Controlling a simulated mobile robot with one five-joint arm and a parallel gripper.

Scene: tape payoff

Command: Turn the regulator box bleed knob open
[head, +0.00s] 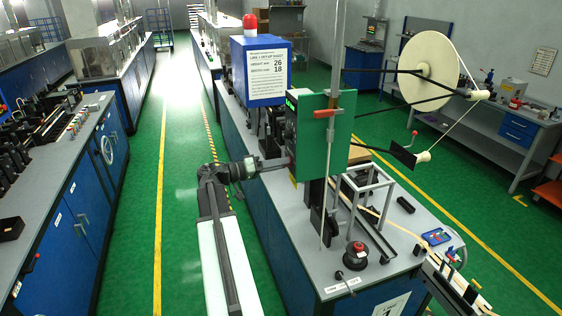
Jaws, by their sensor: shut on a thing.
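The dark box with a small green display (291,122), which looks like the regulator box, stands behind the left edge of a green panel on the middle bench. My arm reaches in from the left, and my gripper (283,165) is at the lower left side of this box. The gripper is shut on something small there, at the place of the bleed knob. The knob itself is hidden by the jaws and too small to make out, so its turn angle cannot be told.
The green panel (329,145) with a red-handled clamp stands just right of my gripper. A blue cabinet (262,75) with a red lamp is behind. A red button (357,248) and a metal frame (368,190) stand on the bench. The green aisle (185,130) at left is clear.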

